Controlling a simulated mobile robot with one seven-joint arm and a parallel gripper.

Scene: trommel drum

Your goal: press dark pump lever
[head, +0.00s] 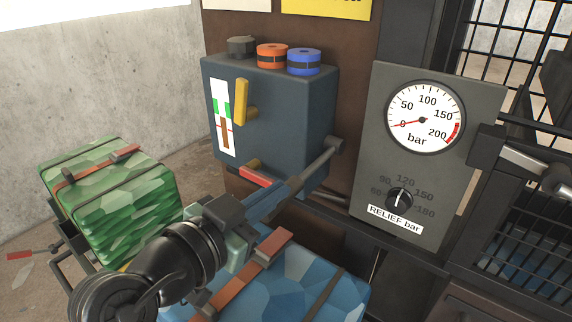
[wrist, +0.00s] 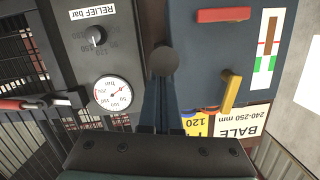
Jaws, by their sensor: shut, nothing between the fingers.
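The dark pump lever (head: 318,162) is a grey-black bar on the right side of the blue-grey pump box (head: 280,110). It slopes from a thick joint at the upper right down toward my gripper (head: 284,193). In the wrist view the lever's round dark end (wrist: 163,61) appears almost end-on, right at the tips of my shut, empty fingers (wrist: 163,82). The fingertips overlap the lever's end in both views; I cannot tell whether they touch it. The pressure gauge (head: 424,117) has its red needle at about 0 bar.
A yellow lever (head: 241,101) and a red lever (head: 255,176) sit on the box front. Orange (head: 272,56) and blue (head: 304,61) knobs top it. The relief dial (head: 399,200) is right. A blue bale (head: 300,287) lies below my gripper; a green bale (head: 125,205) stands left.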

